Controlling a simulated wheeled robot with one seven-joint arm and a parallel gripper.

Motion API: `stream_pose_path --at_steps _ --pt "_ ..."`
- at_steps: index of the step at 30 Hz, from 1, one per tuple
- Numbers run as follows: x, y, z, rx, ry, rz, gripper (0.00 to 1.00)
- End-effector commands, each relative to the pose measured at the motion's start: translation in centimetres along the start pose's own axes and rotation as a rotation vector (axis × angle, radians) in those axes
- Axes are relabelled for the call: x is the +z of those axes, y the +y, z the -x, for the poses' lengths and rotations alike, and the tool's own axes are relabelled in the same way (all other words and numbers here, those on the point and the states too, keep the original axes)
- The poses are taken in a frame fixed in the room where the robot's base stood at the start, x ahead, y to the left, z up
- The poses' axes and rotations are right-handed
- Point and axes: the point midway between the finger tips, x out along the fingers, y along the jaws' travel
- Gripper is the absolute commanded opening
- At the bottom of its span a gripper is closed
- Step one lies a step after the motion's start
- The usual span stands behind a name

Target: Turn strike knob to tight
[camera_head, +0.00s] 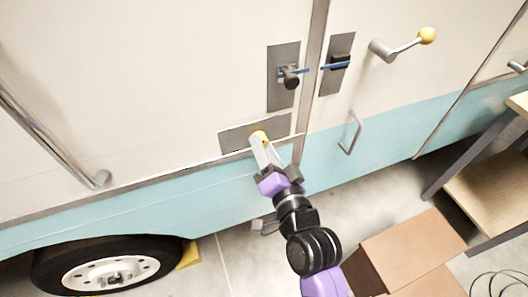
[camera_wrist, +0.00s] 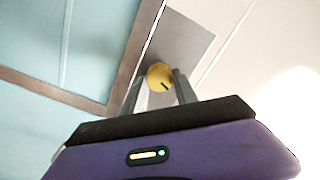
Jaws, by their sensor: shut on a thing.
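A round yellow knob (camera_head: 260,135) sits on a grey metal plate (camera_head: 233,141) low on the camper's cream side. In the wrist view the yellow knob (camera_wrist: 159,72) shows a short dark mark on its face. My gripper (camera_head: 261,144) reaches up to it, and its two fingers (camera_wrist: 158,86) stand on either side of the knob, shut on it. The fingers hide part of its sides. No "tight" label is legible in either view.
Above are a black knob (camera_head: 291,83) on a grey plate and a dark latch piece (camera_head: 340,62), each with a blue strip. A yellow-tipped crank (camera_head: 405,47) and a small handle (camera_head: 350,132) stick out at right. A cardboard box (camera_head: 412,250) stands below right.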

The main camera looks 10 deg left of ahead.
Motion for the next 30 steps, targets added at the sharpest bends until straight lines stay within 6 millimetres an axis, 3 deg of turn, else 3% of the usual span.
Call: stream_pose_path --at_steps 15,30 --pt "0.34 0.22 0.02 0.003 -0.006 0.329 0.0" --pt "0.26 0.11 0.03 0.003 -0.006 0.387 0.0"
